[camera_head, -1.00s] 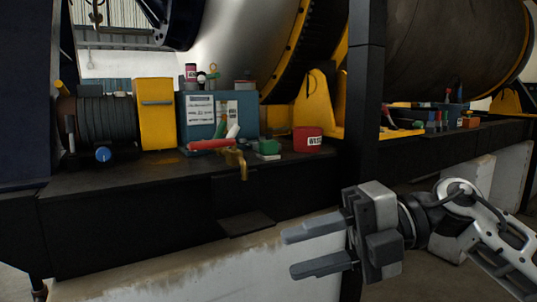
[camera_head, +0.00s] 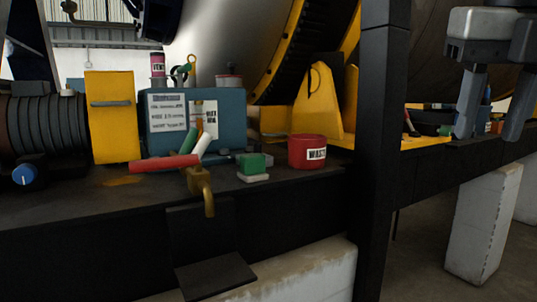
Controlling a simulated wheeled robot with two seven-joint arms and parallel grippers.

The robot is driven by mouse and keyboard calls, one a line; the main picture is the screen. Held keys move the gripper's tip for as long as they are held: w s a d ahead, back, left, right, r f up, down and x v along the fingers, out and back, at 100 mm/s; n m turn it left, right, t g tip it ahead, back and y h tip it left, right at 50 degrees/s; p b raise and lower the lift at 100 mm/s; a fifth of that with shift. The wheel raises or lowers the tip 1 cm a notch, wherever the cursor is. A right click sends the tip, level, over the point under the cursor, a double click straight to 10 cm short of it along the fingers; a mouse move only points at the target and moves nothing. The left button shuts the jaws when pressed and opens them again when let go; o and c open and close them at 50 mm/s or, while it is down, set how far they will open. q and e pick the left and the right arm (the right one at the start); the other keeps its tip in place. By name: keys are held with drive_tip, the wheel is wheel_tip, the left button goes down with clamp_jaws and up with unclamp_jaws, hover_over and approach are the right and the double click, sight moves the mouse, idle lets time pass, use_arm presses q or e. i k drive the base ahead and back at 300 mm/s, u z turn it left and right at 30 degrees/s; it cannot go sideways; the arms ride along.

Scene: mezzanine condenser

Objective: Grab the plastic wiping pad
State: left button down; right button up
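A small block with a green top and a pale base, which looks like the wiping pad (camera_head: 252,167), lies on the dark ledge (camera_head: 310,184), left of a red tub. It is uncovered and nothing holds it. My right gripper (camera_head: 492,137) is at the upper right, fingers pointing down and spread apart with nothing between them. It is well to the right of the pad, on the other side of the black post. My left gripper is not in view.
A black post (camera_head: 380,130) stands between pad and gripper.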

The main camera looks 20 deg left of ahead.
sight(253, 166)
drive_tip(key=i, duration=0.95)
drive_tip(key=u, duration=1.45)
